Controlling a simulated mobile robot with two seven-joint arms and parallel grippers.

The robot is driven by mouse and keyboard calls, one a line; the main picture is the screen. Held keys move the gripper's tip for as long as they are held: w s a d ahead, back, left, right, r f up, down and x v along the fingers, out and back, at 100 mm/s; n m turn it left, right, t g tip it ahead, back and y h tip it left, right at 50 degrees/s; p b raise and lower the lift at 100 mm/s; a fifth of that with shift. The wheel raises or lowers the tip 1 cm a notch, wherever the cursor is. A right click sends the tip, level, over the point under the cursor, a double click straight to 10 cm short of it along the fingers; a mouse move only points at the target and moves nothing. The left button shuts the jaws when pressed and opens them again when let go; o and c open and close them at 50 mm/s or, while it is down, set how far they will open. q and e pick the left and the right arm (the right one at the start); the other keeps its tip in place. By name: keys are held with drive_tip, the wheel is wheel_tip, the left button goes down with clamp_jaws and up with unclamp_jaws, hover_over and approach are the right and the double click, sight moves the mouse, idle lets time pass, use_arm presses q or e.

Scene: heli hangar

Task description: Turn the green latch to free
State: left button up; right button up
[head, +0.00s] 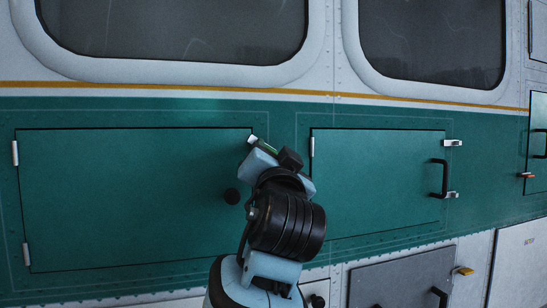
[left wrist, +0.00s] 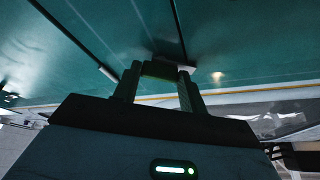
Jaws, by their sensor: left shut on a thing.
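The green latch (head: 266,145) sits at the upper right corner of the large left green door panel (head: 120,195), with a pale metal mount (head: 252,140) beside it. My left gripper (head: 270,151) is at this corner, shut on the latch, and hides part of it. In the left wrist view the green latch (left wrist: 160,69) lies between the two finger ends of my left gripper (left wrist: 158,82), close to the green wall. My right gripper is not in view.
A second green panel (head: 375,175) to the right has a black handle (head: 440,178). A red latch (head: 526,175) and a yellow latch (head: 464,271) are farther right. Windows are above.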

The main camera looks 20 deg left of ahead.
use_arm(q)
drive_tip(key=m+g+h, duration=0.1)
drive_tip(key=m, duration=0.3)
drive_tip(key=m+g+h, duration=0.1)
drive_tip(key=m, duration=0.3)
drive_tip(key=m+h, duration=0.2)
drive_tip(key=m, duration=0.3)
drive_tip(key=shift+s+a+r+g, duration=0.15)
drive_tip(key=shift+a+r+g, duration=0.05)
drive_tip(key=shift+r+g, duration=0.2)
drive_tip(key=o, duration=1)
drive_tip(key=v, duration=0.8)
